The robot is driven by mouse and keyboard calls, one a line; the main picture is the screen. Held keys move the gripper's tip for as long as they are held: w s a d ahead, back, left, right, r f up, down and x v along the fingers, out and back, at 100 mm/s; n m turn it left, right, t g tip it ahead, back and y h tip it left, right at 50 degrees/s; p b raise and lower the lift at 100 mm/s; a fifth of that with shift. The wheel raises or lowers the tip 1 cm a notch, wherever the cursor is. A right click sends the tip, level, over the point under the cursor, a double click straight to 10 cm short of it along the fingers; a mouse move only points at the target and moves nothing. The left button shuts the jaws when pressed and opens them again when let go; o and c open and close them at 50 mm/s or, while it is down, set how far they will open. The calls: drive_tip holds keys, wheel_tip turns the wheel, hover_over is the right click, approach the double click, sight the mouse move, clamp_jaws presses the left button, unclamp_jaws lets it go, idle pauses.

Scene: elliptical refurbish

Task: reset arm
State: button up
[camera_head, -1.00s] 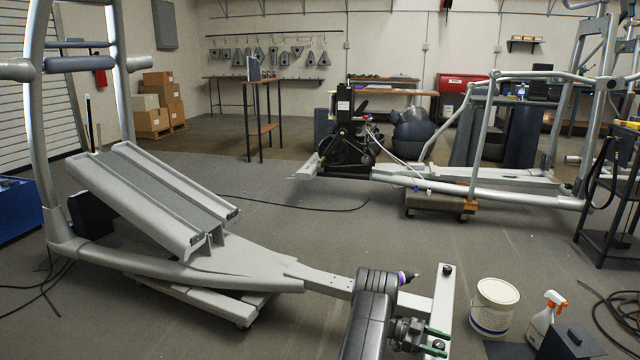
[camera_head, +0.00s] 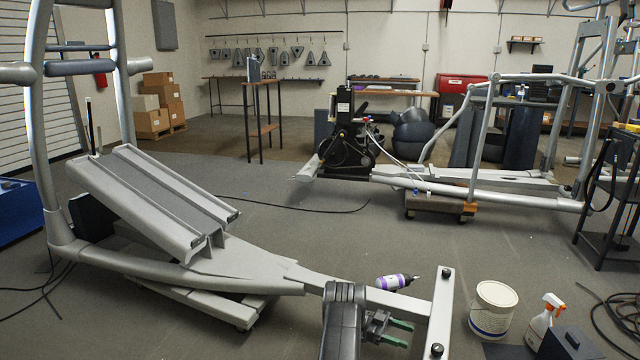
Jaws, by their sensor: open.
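My gripper (camera_head: 402,335) is at the bottom centre, in front of the elliptical's rear beam. Its two green-tipped fingers are apart with nothing between them. My dark arm rises from the bottom edge and covers part of the beam. A small bottle with a purple and white band and a dark pointed tip (camera_head: 393,282) lies at the beam, beyond my gripper and apart from it.
The grey elliptical frame (camera_head: 175,263) fills the left and ends in a crossbar (camera_head: 442,315) right of my gripper. A white bucket (camera_head: 492,307), a spray bottle (camera_head: 545,318) and a dark box (camera_head: 572,340) stand at the lower right. The middle floor is open.

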sight(438, 347)
drive_tip(key=b+x, duration=0.2)
drive_tip(key=x, duration=0.9)
drive_tip(key=shift+s+d, duration=0.15)
drive_tip(key=shift+d, duration=0.1)
drive_tip(key=shift+a+n+t+h, duration=0.1)
drive_tip(key=shift+n+t+h, duration=0.3)
drive_tip(key=shift+n+t, duration=0.3)
drive_tip(key=n+t+h, duration=0.1)
drive_tip(key=n+t, duration=0.1)
drive_tip(key=t, duration=0.2)
drive_tip(key=n+t, duration=0.3)
drive_tip(key=t, duration=0.1)
drive_tip(key=n+t, duration=0.3)
drive_tip(key=t, duration=0.2)
drive_tip(key=shift+y, duration=0.4)
drive_tip(key=shift+n+t+y, duration=1.35)
drive_tip(key=shift+n+t, duration=0.25)
drive_tip(key=shift+t, duration=0.4)
drive_tip(key=shift+n+t+y, duration=1.35)
drive_tip(key=shift+n+t, duration=0.25)
drive_tip(key=shift+t, duration=0.4)
drive_tip(key=shift+n+t+y, duration=1.2)
drive_tip(key=shift+n+y, duration=0.3)
drive_tip(key=shift+y, duration=0.5)
drive_tip(key=shift+n+y, duration=0.3)
drive_tip(key=shift+y, duration=0.2)
